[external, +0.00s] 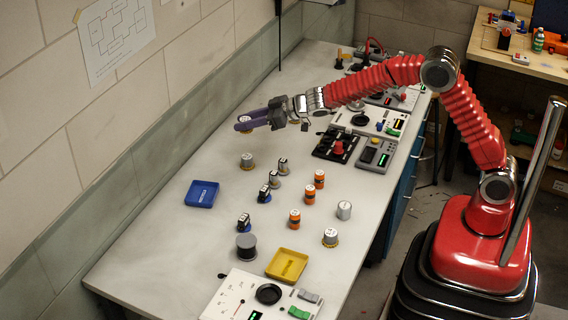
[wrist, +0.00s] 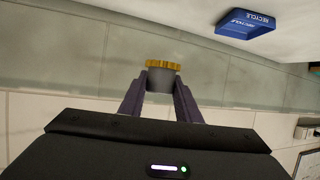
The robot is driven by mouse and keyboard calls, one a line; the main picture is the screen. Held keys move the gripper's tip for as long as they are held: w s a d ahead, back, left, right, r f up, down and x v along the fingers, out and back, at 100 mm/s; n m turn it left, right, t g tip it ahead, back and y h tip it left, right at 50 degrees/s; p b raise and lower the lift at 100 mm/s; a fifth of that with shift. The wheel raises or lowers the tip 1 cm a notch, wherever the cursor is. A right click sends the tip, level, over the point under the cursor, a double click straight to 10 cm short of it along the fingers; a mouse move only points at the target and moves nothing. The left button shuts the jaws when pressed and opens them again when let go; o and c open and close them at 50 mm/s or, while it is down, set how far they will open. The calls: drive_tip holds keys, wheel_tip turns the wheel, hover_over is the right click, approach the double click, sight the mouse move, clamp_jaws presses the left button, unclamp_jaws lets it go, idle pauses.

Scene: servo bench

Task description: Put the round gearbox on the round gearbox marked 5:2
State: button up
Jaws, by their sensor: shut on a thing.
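My gripper (external: 240,123), with purple fingers, is above the far left part of the bench. In the wrist view my gripper (wrist: 160,85) is shut on a grey round gearbox (wrist: 163,75) with a gold toothed rim. The held round gearbox (external: 246,119) shows only partly between the fingers in the external view. Another round gearbox (external: 247,161) with a gold base stands upright on the bench, nearer the camera than my gripper. One more round gearbox (external: 330,238) stands near the yellow tray. The ratio marks are too small to read, so I cannot tell which is 5:2.
A blue recycle tray (external: 201,194) lies at the left; it also shows in the wrist view (wrist: 247,32). Several orange cylinders (external: 309,196), small servos (external: 264,194), a grey cylinder (external: 344,210), a dark spool (external: 246,248) and a yellow tray (external: 275,268) occupy the middle and front.

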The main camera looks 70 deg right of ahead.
drive_tip(key=shift+a+f, duration=0.1)
drive_tip(key=shift+a, duration=0.2)
drive_tip(key=shift+f, duration=0.1)
idle(0.4)
hover_over(247, 156)
drive_tip(key=shift+f, duration=3.05)
drive_tip(key=shift+f, duration=1.9)
drive_tip(key=shift+f, duration=0.1)
drive_tip(key=o, duration=1.1)
